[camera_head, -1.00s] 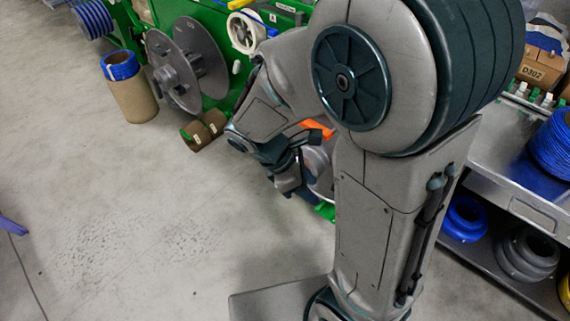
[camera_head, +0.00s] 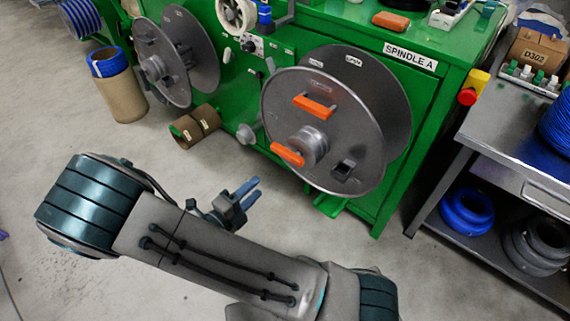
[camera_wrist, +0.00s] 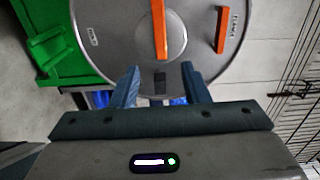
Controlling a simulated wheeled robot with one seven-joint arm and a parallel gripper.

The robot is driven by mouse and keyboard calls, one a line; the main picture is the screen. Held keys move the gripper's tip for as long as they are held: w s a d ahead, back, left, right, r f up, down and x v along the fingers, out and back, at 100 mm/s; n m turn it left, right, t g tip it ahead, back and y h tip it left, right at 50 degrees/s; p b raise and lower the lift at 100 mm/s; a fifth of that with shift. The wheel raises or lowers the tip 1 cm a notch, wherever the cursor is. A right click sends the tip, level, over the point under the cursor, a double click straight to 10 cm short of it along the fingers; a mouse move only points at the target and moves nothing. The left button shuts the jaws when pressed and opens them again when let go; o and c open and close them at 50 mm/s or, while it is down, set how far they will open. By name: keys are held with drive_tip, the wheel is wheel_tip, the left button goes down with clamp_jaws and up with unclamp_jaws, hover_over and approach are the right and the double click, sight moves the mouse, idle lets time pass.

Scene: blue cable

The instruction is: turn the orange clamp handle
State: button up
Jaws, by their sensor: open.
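A grey metal spool (camera_head: 275,98) sits on the front of the green machine, its face towards me. An orange clamp handle (camera_head: 288,154) sticks out at its hub. A second orange handle (camera_head: 314,106) is fixed higher on the spool face, under a small label. My gripper (camera_head: 254,190) is open and empty, in front of and below left of the spool, apart from both handles. In the wrist view an orange bar (camera_wrist: 159,28), apparently the hub handle, lies ahead between my fingers (camera_wrist: 160,72). The other orange handle (camera_wrist: 221,30) is to its right.
The green machine (camera_head: 395,75) carries a "SPINDLE A" label and another grey spool (camera_head: 165,65) at left. A metal bench (camera_head: 515,140) is at right.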

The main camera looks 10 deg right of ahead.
sight(289, 158)
drive_tip(key=b+x, duration=0.2)
drive_tip(key=x, duration=1.1)
drive_tip(key=shift+w+d, duration=0.1)
drive_tip(key=shift+d, duration=0.15)
clamp_jaws()
